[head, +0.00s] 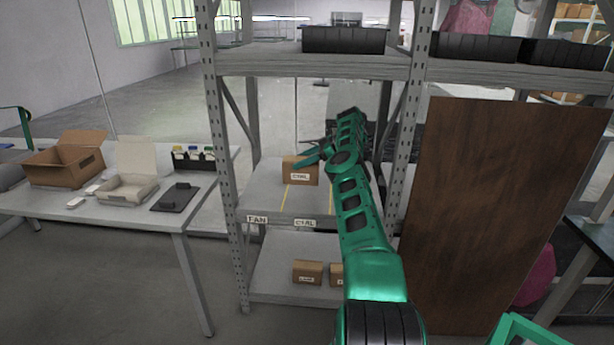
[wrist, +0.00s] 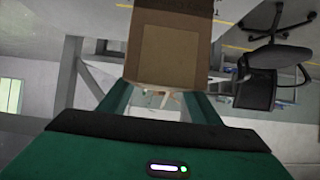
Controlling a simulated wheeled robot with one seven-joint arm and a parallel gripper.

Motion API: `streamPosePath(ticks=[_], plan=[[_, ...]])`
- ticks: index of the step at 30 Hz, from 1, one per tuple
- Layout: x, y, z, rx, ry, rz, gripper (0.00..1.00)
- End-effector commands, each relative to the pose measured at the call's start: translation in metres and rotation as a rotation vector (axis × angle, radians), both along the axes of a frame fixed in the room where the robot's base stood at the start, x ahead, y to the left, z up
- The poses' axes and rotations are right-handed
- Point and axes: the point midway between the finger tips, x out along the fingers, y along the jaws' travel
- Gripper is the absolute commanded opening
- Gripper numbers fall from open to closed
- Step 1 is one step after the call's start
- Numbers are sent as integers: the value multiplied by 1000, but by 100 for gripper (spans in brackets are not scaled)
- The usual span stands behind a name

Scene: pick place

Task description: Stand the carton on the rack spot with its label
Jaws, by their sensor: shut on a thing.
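A brown carton (head: 297,170) with a white label reading CTRL is at the middle shelf of the grey rack in the head view. In the wrist view the carton (wrist: 168,50) fills the top centre between the fingers. My gripper (wrist: 160,98) is shut on it; the arm partly hides the grip in the head view. The shelf (head: 262,195) has edge labels FAN (head: 257,219) and CTRL (head: 305,223), with yellow lines behind the CTRL label. The carton is upright or nearly so, behind the CTRL label. I cannot tell whether its base touches the shelf.
Small cartons (head: 307,272) lie on the lower shelf. Black bins (head: 343,40) stand on the top shelf. Rack posts (head: 213,130) flank the bay, and a brown board (head: 490,200) stands right. A table (head: 130,222) with open boxes is left. The shelf behind FAN looks clear.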

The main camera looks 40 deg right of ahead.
Motion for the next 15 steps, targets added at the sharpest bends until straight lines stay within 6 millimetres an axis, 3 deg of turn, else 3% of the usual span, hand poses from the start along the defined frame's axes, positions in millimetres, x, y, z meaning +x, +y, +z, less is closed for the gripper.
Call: streamPosePath(ticks=[6, 11, 15], plan=[[-14, -23, -15, 1, -2, 0, 22], [-16, -26, -21, 2, -1, 1, 22], [-16, -27, -37, 2, -1, 0, 22]])
